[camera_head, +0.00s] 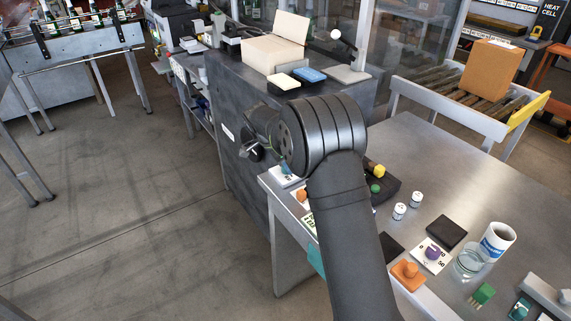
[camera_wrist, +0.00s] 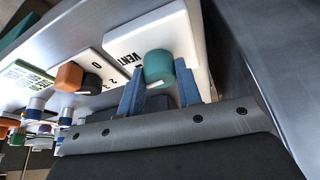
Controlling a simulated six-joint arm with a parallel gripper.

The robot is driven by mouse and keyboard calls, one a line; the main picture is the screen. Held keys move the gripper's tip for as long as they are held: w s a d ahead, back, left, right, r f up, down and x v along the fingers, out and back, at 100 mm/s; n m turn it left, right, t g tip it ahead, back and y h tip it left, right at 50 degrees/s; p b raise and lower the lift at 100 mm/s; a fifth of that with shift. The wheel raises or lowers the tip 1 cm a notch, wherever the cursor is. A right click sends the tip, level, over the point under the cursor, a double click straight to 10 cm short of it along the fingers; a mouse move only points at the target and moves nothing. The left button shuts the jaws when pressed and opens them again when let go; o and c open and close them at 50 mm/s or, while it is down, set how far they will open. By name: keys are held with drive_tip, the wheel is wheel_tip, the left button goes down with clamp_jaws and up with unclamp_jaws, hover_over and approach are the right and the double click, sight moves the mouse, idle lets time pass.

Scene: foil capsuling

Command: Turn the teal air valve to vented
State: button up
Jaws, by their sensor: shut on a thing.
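The plate's lettering begins "VENT"; the knob hides the rest. My gripper (camera_wrist: 160,82) has its two blue fingers on either side of the knob, shut on it. A small white pointer mark shows at the knob's lower edge in the wrist view. In the head view, only a bit of the valve's plate (camera_head: 284,177) shows beside my wrist, and my arm hides the fingers.
An orange knob (camera_wrist: 69,75) on a marked plate sits beside the valve. The bench top (camera_head: 480,170) holds two small white jars, a purple knob (camera_head: 432,253), an orange knob (camera_head: 408,268), a glass jar (camera_head: 468,262) and a mug (camera_head: 496,241). A dark cabinet (camera_head: 235,150) stands close at the left.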

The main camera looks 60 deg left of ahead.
drive_tip(key=shift+m, duration=0.6)
drive_tip(key=shift+h, duration=0.3)
drive_tip(key=o, duration=1)
drive_tip(key=shift+c, duration=0.2)
drive_tip(key=v, duration=1.7)
drive_tip(key=shift+r, duration=0.25)
drive_tip(key=shift+w+a+f, duration=0.1)
drive_tip(key=x, duration=1.7)
drive_tip(key=shift+f, duration=0.15)
